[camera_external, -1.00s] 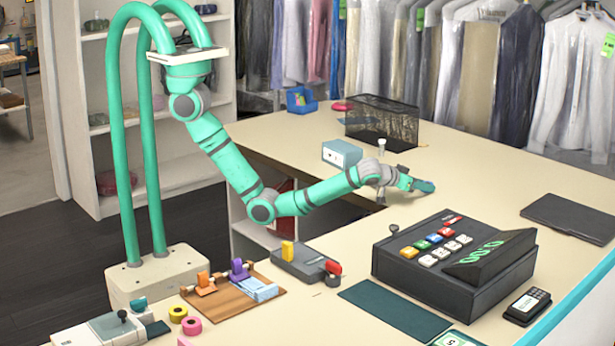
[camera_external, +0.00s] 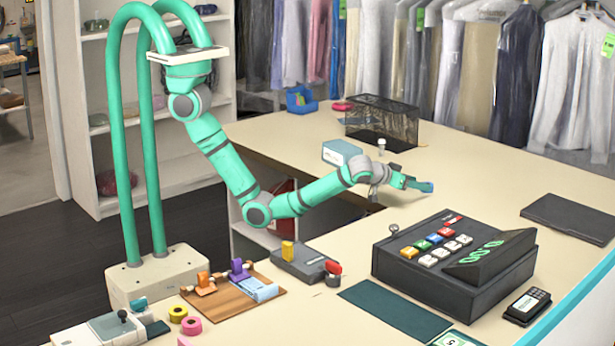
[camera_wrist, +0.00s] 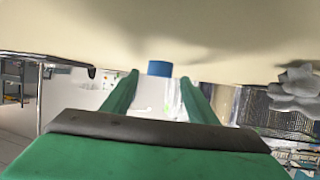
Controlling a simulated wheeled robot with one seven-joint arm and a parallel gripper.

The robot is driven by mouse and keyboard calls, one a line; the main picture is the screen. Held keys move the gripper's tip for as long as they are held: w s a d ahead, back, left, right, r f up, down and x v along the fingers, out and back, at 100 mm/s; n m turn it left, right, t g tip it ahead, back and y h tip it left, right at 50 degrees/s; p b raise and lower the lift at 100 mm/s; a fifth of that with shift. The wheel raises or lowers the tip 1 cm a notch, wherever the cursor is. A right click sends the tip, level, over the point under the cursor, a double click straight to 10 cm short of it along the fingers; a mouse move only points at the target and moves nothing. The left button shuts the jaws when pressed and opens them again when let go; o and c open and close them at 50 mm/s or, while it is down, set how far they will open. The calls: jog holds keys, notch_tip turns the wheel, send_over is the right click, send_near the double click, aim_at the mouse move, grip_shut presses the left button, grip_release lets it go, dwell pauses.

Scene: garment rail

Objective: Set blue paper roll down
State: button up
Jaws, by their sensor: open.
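The blue paper roll (camera_wrist: 160,68) is a short blue cylinder in the wrist view, resting against the beige counter surface (camera_wrist: 110,25) just beyond my fingertips. My gripper (camera_wrist: 160,80) is open, with a gap showing between each green finger and the roll. In the external view my gripper (camera_external: 411,183) is low over the middle of the counter (camera_external: 470,180), and the blue roll (camera_external: 428,187) shows at its tip. The exact contact under the roll is too small to tell.
A black mesh basket (camera_external: 380,122), a pale blue box (camera_external: 342,152) and a small white-topped item (camera_external: 381,146) stand behind my gripper. A dark cash register (camera_external: 455,262) stands in front.

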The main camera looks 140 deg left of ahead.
jog(key=v, duration=0.8)
jog(key=shift+d+r, duration=0.1)
jog(key=shift+d, duration=0.15)
